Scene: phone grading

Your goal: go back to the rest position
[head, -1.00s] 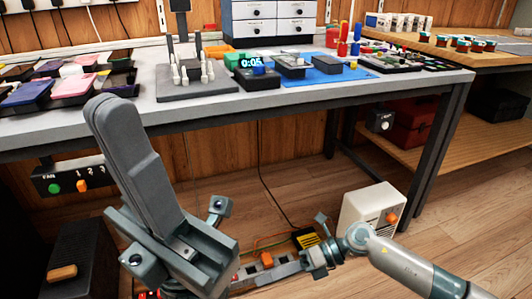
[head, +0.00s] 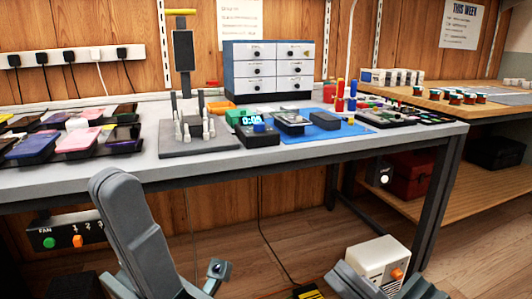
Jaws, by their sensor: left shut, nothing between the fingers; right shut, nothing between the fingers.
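My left gripper (head: 128,215) is in the lower left of the head view, in front of the workbench's front edge. Its long grey fingers are together and empty, pointing up. My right gripper (head: 352,283) shows only in part at the bottom edge, right of centre, in front of a white box on the floor. It is shut with nothing in it; most of it and its arm are out of the picture. Both grippers are apart from the things on the bench.
The grey workbench (head: 245,165) holds phones (head: 82,140) at left, a stand (head: 195,140), a timer (head: 252,122), a blue mat (head: 350,131) and a drawer cabinet (head: 270,68). A white box (head: 378,262) stands on the floor. A wooden bench (head: 480,103) is at right.

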